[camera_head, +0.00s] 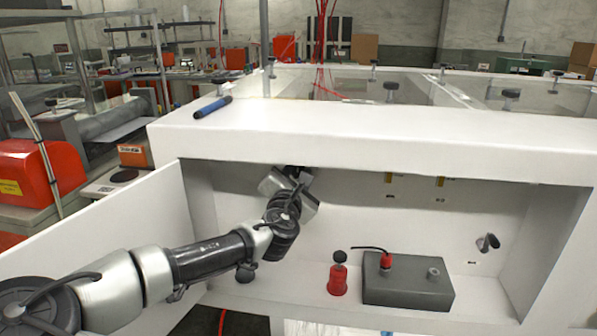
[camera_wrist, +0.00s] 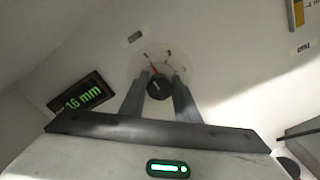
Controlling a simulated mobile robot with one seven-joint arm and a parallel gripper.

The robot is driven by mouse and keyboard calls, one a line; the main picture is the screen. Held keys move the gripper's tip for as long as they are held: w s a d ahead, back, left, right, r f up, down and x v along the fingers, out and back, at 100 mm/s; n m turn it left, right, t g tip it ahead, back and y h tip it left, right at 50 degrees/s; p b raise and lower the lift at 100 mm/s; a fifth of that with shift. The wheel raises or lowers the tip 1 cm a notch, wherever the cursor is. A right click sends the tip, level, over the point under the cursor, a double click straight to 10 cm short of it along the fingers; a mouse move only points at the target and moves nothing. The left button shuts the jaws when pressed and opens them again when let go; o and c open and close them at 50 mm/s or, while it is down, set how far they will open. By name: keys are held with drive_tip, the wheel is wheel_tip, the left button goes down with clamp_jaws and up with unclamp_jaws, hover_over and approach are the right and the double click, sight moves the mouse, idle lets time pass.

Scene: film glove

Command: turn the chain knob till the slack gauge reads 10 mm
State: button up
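The chain knob (camera_wrist: 159,87) is a small black round knob on a pale dial with a red pointer (camera_wrist: 153,69), which points up and left. My gripper (camera_wrist: 160,80) has a finger on each side of the knob, with no clear gap, and looks shut on it. The slack gauge (camera_wrist: 85,96) is a tilted black display left of the dial, with green digits that look like "16 mm"; its left end is hard to read. In the head view my gripper (camera_head: 290,178) reaches inside the white cabinet (camera_head: 370,150); the knob and gauge are hidden there.
Right of my arm, a red knobbed piece (camera_head: 338,278) and a dark grey box (camera_head: 408,284) stand on the cabinet floor. A knob (camera_head: 488,242) sits on the back wall. An open door panel (camera_head: 110,235) is at the left. A blue cylinder (camera_head: 212,106) lies on top.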

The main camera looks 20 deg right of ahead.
idle(0.3)
drive_tip(key=m+p, duration=0.1)
drive_tip(key=m, duration=0.4)
drive_tip(key=shift+m+p, duration=0.35)
drive_tip(key=shift+m, duration=0.05)
drive_tip(key=m+p, duration=0.1)
drive_tip(key=m, duration=0.4)
drive_tip(key=shift+m, duration=0.4)
drive_tip(key=o, duration=1.1)
drive_tip(key=shift+c, duration=0.2)
